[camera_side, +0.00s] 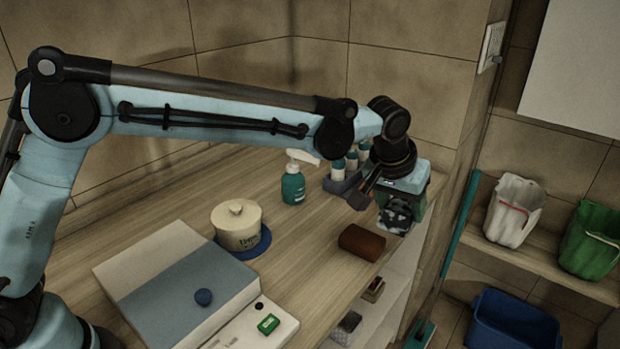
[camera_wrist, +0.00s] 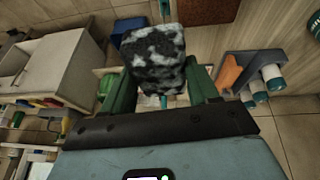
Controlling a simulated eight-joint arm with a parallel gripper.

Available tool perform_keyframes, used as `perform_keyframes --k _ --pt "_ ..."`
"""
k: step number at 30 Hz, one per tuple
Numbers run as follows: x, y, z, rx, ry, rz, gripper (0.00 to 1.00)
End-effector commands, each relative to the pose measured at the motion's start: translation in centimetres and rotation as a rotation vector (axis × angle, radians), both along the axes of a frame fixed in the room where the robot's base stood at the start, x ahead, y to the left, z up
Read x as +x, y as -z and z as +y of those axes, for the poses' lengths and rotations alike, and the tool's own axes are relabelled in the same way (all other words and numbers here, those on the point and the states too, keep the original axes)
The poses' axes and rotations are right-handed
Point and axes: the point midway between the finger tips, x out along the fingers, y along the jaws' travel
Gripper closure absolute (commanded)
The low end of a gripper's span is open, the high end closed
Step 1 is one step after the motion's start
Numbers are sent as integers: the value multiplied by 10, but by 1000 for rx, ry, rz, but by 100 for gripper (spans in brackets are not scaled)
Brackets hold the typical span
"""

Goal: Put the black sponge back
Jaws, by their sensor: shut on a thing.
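The black sponge (camera_wrist: 153,46), mottled black and pale grey, is between the two green fingers of my gripper (camera_wrist: 160,82) in the wrist view. My gripper is shut on it. In the side view my gripper (camera_side: 402,203) is at the right end of the wooden counter, and the sponge (camera_side: 396,217) shows at its lower end. The fingers partly cover the sponge there. I cannot tell whether it touches the counter edge.
A brown block (camera_side: 362,242) lies on the counter, left of my gripper. A bottle rack (camera_side: 343,184) and a teal spray bottle (camera_side: 293,187) stand behind. Open shelves below hold a small brown item (camera_side: 373,289) and a grey speckled item (camera_side: 347,326). Buckets stand right.

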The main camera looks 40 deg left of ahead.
Motion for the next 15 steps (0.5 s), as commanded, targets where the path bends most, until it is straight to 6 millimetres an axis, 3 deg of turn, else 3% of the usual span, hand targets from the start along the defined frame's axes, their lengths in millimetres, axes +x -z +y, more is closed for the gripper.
perform_keyframes --k 5,15 --pt "14 8 2 2 30 -1 79" --pt "64 50 52 2 26 -1 79"
